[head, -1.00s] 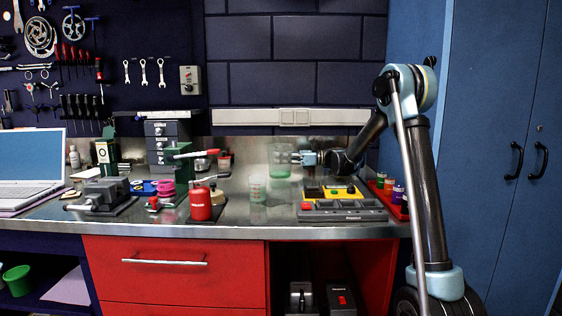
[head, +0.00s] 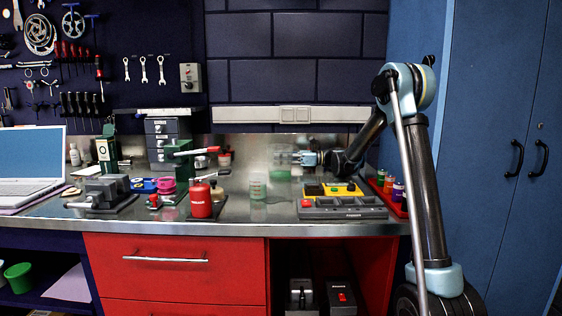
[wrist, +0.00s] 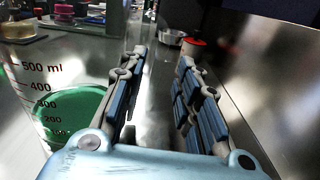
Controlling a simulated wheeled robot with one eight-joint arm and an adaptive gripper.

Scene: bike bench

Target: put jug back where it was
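A yellow and grey tray (head: 343,207) lies right of the jug. A red canister (head: 201,200) and a green press (head: 184,165) stand to its left. Small coloured pots (head: 388,184) sit at the right end. The steel backsplash is close behind my gripper.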

